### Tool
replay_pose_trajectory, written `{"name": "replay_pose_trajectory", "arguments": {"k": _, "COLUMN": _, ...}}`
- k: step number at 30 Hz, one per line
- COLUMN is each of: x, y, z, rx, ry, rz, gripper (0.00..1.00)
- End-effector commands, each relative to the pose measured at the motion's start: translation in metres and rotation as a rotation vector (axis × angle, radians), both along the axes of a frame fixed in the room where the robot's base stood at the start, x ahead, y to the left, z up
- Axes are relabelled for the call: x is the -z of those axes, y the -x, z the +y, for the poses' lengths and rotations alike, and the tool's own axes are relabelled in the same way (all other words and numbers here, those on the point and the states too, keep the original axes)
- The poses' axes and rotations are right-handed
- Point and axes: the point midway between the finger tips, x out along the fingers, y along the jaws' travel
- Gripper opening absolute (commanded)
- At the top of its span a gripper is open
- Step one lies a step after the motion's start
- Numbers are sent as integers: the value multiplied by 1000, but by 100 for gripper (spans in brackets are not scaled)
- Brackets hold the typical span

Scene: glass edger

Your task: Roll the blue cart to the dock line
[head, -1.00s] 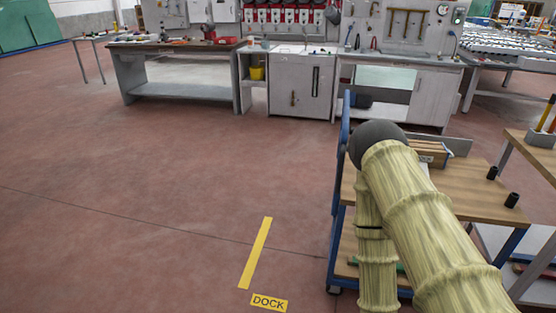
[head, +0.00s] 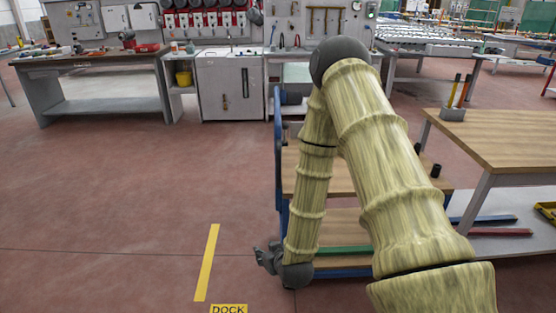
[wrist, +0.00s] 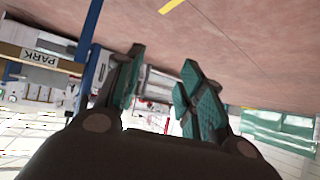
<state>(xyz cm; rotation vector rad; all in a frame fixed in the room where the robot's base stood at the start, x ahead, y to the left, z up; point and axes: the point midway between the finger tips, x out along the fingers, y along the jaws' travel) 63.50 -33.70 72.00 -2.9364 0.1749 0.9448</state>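The blue cart (head: 278,150) stands right of centre in the head view, with a blue upright frame at its left end and wooden decks (head: 341,222). My arm hides much of it. The yellow dock line (head: 207,262) lies on the floor left of the cart, with a DOCK label (head: 228,309) at its near end. My gripper (head: 262,256) is low beside the cart's left end. In the wrist view my gripper (wrist: 162,75) has its teal-padded fingers apart, with nothing between them. A blue post (wrist: 92,40), apparently the cart's, stands left of the fingers.
A wooden-topped table (head: 500,138) with a pencil holder (head: 452,114) stands close right of the cart. Workbenches (head: 100,88) and a white cabinet (head: 230,88) line the back. The red floor left of the cart is clear. A PARK sign (wrist: 40,56) shows in the wrist view.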

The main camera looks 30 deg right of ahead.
Motion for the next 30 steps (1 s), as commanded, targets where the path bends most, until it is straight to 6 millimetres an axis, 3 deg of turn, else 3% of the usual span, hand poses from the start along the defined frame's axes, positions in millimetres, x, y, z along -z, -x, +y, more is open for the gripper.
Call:
{"name": "replay_pose_trajectory", "arguments": {"k": 1, "x": -24, "y": -21, "z": -17, "rx": 27, "ry": 13, "rz": -83, "gripper": 39}}
{"name": "replay_pose_trajectory", "arguments": {"k": 3, "x": -57, "y": -45, "z": -40, "rx": 58, "ry": 38, "rz": -193, "gripper": 39}}
{"name": "replay_pose_trajectory", "arguments": {"k": 6, "x": -104, "y": -70, "z": -71, "rx": 108, "ry": 74, "rz": -334, "gripper": 39}}
{"name": "replay_pose_trajectory", "arguments": {"k": 12, "x": -173, "y": -93, "z": -118, "rx": 192, "ry": 133, "rz": -532, "gripper": 39}}
{"name": "replay_pose_trajectory", "arguments": {"k": 18, "x": -198, "y": -100, "z": -137, "rx": 228, "ry": 160, "rz": -603, "gripper": 39}}
{"name": "replay_pose_trajectory", "arguments": {"k": 23, "x": -201, "y": -112, "z": -142, "rx": 230, "ry": 161, "rz": -607, "gripper": 39}}
{"name": "replay_pose_trajectory", "arguments": {"k": 30, "x": -200, "y": -147, "z": -155, "rx": 229, "ry": 161, "rz": -606, "gripper": 39}}
